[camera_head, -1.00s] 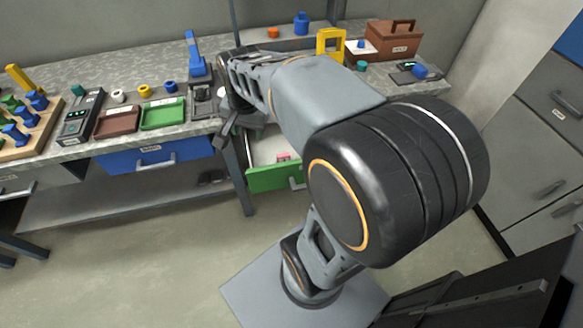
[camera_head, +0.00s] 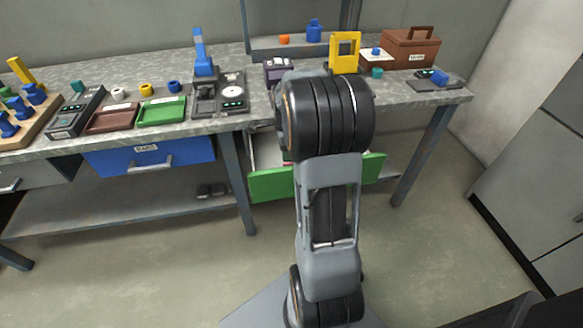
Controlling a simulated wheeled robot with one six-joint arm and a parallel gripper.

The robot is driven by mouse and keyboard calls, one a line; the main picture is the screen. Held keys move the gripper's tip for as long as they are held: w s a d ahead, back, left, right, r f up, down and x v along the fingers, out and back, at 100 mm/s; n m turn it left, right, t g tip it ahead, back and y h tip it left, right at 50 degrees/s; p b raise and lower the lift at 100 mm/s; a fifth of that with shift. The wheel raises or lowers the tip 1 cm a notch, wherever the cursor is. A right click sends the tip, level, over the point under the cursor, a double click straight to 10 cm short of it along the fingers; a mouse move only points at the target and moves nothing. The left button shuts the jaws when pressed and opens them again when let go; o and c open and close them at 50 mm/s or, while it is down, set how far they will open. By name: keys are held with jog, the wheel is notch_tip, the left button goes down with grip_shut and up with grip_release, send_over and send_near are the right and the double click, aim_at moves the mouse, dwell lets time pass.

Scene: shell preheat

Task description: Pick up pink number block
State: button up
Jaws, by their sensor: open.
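The open drawer with a green front (camera_head: 272,186) hangs under the right part of the workbench. Its inside is mostly hidden behind my arm. A thin reddish-pink sliver (camera_head: 288,163) shows at the drawer's inner edge beside my arm; it may be the pink number block, but too little shows to be sure. My arm stands upright in front of the drawer and blocks the view. My gripper is hidden behind the arm.
A closed blue drawer (camera_head: 150,155) is to the left. The bench top holds a green tray (camera_head: 162,112), a brown tray (camera_head: 113,117), a blue lever press (camera_head: 204,68), a yellow frame (camera_head: 345,53) and a brown toolbox (camera_head: 410,47). The floor left of my base is clear.

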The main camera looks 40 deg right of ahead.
jog(key=shift+f+b, duration=0.9)
jog(key=shift+f, duration=2)
jog(key=shift+a, duration=0.1)
jog(key=shift+c, duration=0.4)
grip_shut()
